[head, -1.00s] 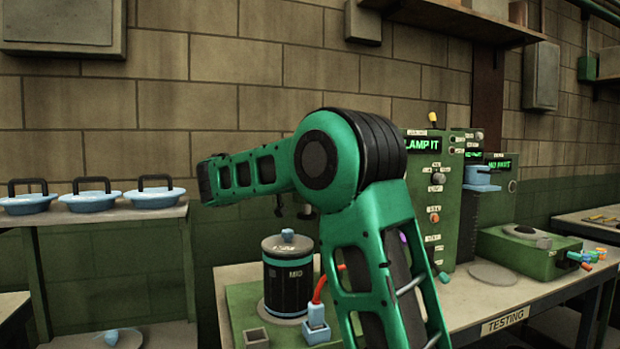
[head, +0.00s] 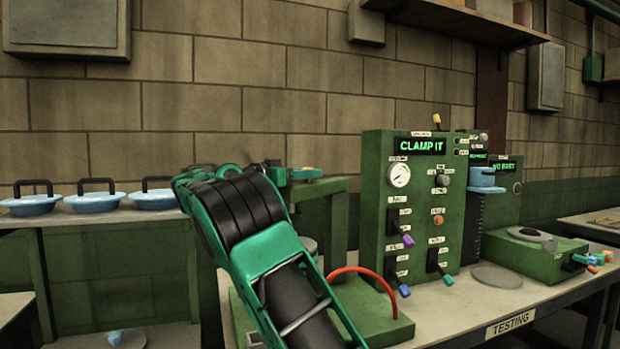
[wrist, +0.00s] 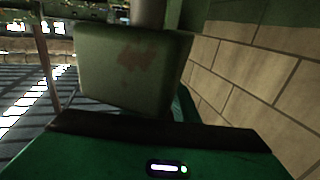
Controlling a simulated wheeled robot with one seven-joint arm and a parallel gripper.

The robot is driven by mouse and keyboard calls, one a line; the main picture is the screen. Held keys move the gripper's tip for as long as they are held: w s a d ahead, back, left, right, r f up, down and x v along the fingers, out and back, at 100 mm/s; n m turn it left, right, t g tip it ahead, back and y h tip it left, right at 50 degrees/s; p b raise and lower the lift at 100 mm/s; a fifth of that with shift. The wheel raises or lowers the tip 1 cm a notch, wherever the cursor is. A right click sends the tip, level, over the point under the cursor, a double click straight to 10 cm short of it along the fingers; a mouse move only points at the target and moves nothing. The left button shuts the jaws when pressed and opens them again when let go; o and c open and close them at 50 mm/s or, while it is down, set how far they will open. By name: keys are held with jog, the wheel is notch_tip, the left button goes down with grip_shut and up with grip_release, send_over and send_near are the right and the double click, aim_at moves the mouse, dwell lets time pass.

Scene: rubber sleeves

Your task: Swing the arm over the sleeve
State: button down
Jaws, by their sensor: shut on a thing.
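The swing arm (head: 326,186) is an olive-green beam on an upright post (head: 341,232) at the back of the green test stand. In the wrist view an olive-green block with a worn reddish patch (wrist: 130,62), apparently the arm's end, fills the middle, close above my palm. My gripper (head: 277,176) is shut on it at the beam's left end, with its fingers largely hidden. The sleeve is hidden behind my forearm; only the grey edge of its lid (head: 309,244) shows, below the beam.
The green control panel (head: 417,215) reads "CLAMP IT" and stands right of the stand, with levers and a gauge. A red hose (head: 368,272) curves over the stand's base. Blue lidded dishes (head: 92,201) line the left shelf. A grey disc (head: 497,276) lies on the bench.

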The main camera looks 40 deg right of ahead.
jog(key=shift+w+a, duration=0.1)
jog(key=shift+w, duration=0.15)
jog(key=c, duration=1.4)
grip_release()
jog(key=a, duration=1)
jog(key=shift+a, duration=0.35)
jog(key=shift+s+f, duration=0.1)
